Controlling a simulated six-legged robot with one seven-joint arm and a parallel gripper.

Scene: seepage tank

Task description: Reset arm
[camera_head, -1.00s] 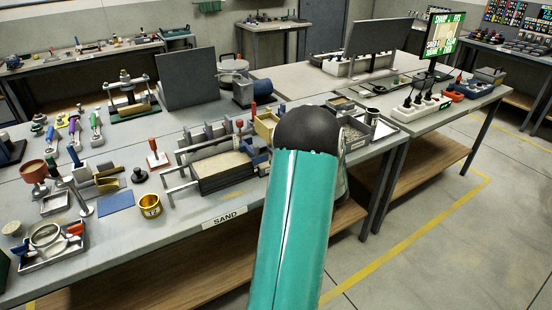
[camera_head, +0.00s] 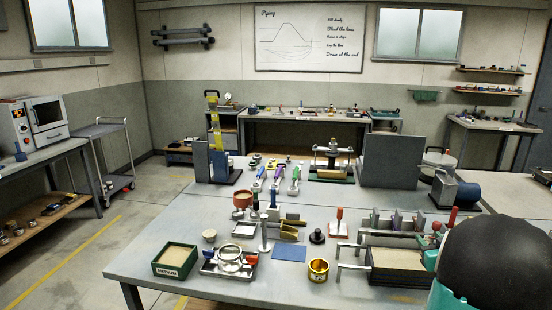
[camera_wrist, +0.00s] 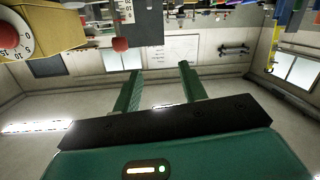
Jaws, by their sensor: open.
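My gripper (camera_wrist: 160,68) shows in the wrist view with its two green fingers spread apart. Nothing is between them, so it is open and empty. The wrist view is upside down, with the room's ceiling lights low in the picture and equipment along the top edge. In the head view only my arm's black rounded joint and a bit of teal link show at the lower right corner. My gripper is out of the head view.
A grey workbench (camera_head: 160,262) holds a sand tank (camera_head: 400,262), a gold cup (camera_head: 318,270), a green box (camera_head: 175,261) and several small tools. A trolley (camera_head: 105,155) stands at the left. Floor between the left bench and the workbench is clear.

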